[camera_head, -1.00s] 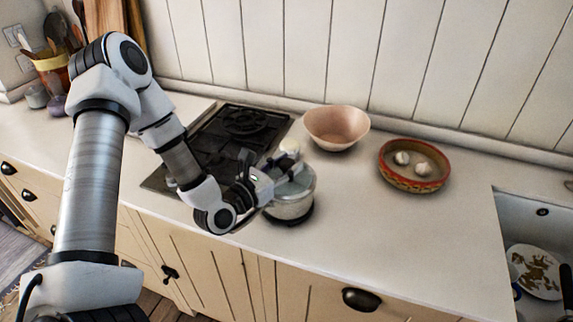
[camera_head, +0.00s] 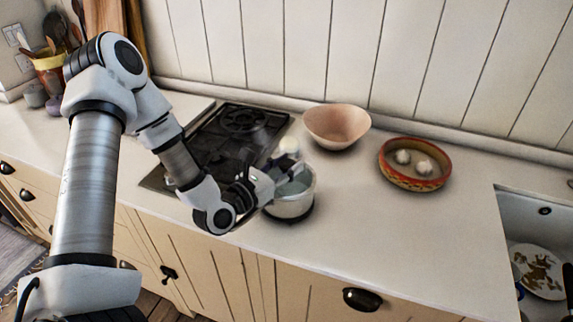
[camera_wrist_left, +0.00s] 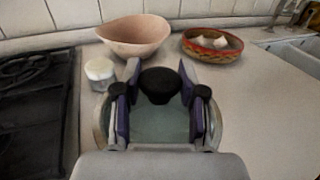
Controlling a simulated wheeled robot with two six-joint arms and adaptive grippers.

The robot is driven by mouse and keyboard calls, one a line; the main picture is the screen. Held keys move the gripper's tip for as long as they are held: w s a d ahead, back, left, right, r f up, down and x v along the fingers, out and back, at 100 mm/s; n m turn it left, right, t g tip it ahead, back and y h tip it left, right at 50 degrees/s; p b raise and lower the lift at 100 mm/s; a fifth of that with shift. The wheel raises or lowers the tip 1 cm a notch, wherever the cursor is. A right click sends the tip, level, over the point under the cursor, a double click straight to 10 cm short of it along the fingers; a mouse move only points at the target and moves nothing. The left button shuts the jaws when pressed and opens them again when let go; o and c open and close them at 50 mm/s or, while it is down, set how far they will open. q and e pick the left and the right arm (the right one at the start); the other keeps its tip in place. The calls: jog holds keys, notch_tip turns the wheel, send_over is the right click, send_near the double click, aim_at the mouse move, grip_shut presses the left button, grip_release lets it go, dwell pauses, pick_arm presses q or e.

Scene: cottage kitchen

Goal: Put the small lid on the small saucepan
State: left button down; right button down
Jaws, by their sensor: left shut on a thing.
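The small saucepan (camera_head: 291,207) is a shiny metal pot on the counter, just right of the hob. The small lid (camera_head: 296,186) is glass with a dark knob (camera_wrist_left: 160,84) and lies over the saucepan's mouth. In the left wrist view the clear lid (camera_wrist_left: 160,126) fills the space below the knob. My left gripper (camera_head: 272,181) is shut on the lid by its knob, with a finger on each side in the wrist view (camera_wrist_left: 160,92). Whether the lid's rim touches the saucepan all round is hidden. My right gripper is not in view.
A white-topped jar (camera_head: 289,146) stands close behind the saucepan. A pink bowl (camera_head: 337,124) and a red-rimmed dish (camera_head: 414,181) with white bulbs stand farther back and right. The black hob (camera_head: 225,140) is to the left. The counter's right front is clear up to the sink (camera_head: 520,215).

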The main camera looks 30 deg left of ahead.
aim_at(281, 169)
pick_arm(q)
jog(key=shift+f, duration=0.1)
jog(key=c, duration=0.9)
grip_release()
jog(key=shift+c, duration=0.2)
jog(key=shift+s, duration=0.15)
jog(key=shift+s+a+p, duration=0.25)
jog(key=shift+s+p, duration=0.45)
jog(key=shift+s, duration=0.65)
jog(key=shift+s+a+p, duration=0.2)
jog(key=shift+s+p, duration=0.5)
jog(key=shift+s, duration=0.65)
jog(key=s+p, duration=0.2)
jog(key=s, duration=0.1)
jog(key=s+p, duration=0.1)
jog(key=shift+s+a, duration=0.35)
jog(key=shift+a, duration=0.05)
jog(key=shift+s, duration=0.3)
